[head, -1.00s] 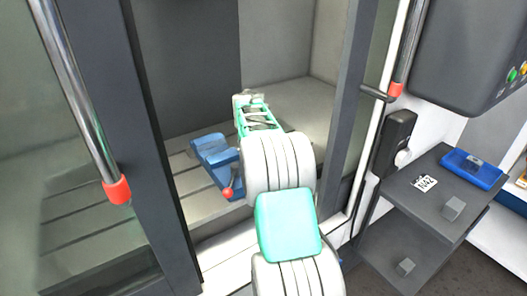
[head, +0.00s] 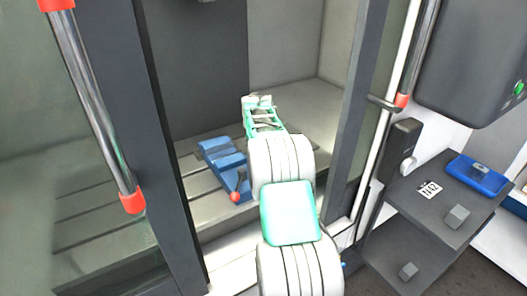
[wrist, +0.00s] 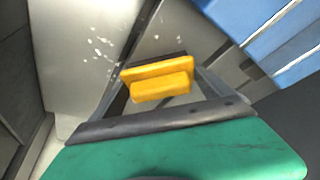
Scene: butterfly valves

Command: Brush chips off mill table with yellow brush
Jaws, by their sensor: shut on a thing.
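My gripper (wrist: 161,76) is shut on the yellow brush (wrist: 160,84), whose yellow block sits between the two fingers with a dark bristle edge on its far side. In the head view my gripper (head: 262,112) reaches through the open doorway over the mill table (head: 200,194), and my arm hides the brush there. White chips (wrist: 98,42) lie scattered on the grey table in the wrist view, left of and beyond the brush. I cannot tell whether the bristles touch the table.
A blue vise (head: 222,160) with a red-tipped handle stands on the table left of my arm; its blue body (wrist: 270,35) fills the wrist view's upper right. Door frames flank the opening. A grey cart (head: 425,205) with a blue tray stands outside at right.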

